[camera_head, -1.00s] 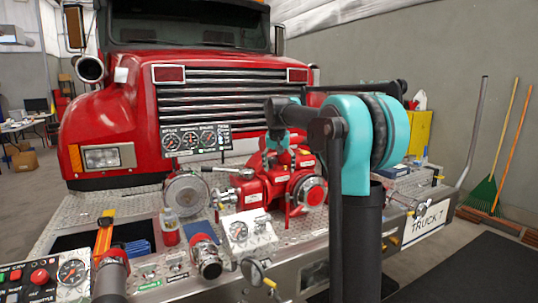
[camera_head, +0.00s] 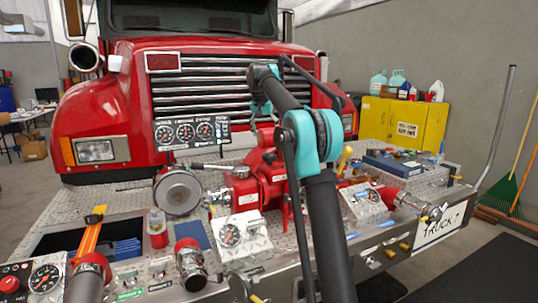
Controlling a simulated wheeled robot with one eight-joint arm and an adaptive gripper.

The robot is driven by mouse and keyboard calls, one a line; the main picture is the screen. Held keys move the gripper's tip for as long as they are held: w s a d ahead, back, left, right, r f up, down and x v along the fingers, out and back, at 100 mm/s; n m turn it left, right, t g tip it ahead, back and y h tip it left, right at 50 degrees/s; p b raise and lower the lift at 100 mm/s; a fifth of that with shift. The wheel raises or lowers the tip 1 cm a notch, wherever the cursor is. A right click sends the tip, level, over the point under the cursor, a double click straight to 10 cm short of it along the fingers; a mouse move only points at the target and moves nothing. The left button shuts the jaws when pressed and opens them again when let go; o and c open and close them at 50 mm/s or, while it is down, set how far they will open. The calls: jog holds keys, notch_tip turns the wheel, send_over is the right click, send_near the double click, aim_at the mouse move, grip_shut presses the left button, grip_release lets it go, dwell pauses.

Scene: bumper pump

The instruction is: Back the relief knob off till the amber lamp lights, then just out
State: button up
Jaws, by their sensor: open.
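The red bumper pump (camera_head: 258,187) sits on the truck's front deck, partly behind my arm. Two pale panels with gauges stand near it: a left one (camera_head: 240,238) and a right one (camera_head: 364,203). A control box with a red knob (camera_head: 11,284) and a gauge (camera_head: 44,278) is at the lower left edge. I cannot tell which knob is the relief knob, and I make out no lit amber lamp. My gripper (camera_head: 260,128) is open, small and partly hidden behind my arm, above the pump and apart from it; its fingertips are unclear.
A round silver cap (camera_head: 177,192), a red bottle (camera_head: 157,230) and hose fittings (camera_head: 190,264) crowd the deck. A blue case (camera_head: 393,163) lies at right. A yellow cabinet (camera_head: 405,122) and brooms stand by the wall.

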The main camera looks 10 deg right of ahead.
aim_at(269, 154)
jog(key=x, duration=1.2)
jog(key=shift+s, duration=0.15)
jog(key=shift+c, duration=0.3)
jog(key=c, duration=1.1)
jog(key=shift+n+y, duration=0.7)
jog(key=shift+n, duration=1.1)
jog(key=o, duration=1.2)
jog(key=shift+c, duration=0.2)
jog(key=shift+r, duration=0.1)
jog(key=v, duration=1.1)
jog(key=shift+s+r, duration=0.3)
jog(key=shift+r, duration=0.05)
